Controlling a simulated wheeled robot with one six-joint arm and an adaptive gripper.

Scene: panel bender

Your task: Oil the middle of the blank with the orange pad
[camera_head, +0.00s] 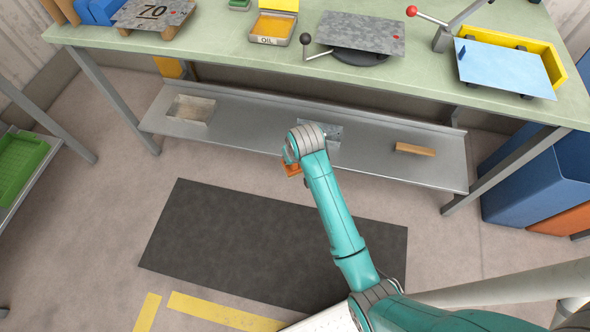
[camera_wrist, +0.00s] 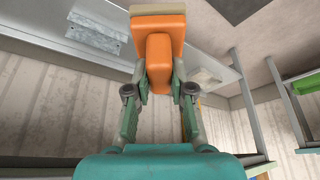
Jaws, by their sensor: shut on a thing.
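My gripper (camera_wrist: 159,78) is shut on the orange pad (camera_wrist: 158,24), gripping its orange handle; a beige layer lies along the pad's far face. In the head view the pad (camera_head: 292,169) shows as a small orange piece beside my wrist, in front of the bench and below its top. A grey sheet (camera_head: 362,33), which looks like the blank, lies on a dark round base on the bench top, apart from the pad. An open tin marked OIL (camera_head: 272,28) with a yellow lid stands left of it.
A black-knobbed lever (camera_head: 306,39) is at the sheet's left edge. A light-blue sheet (camera_head: 507,69) lies over a yellow frame beside a red-knobbed lever (camera_head: 411,11). A plate marked 70 (camera_head: 153,12) is at left. The bench's lower shelf (camera_head: 250,125) holds a few pieces.

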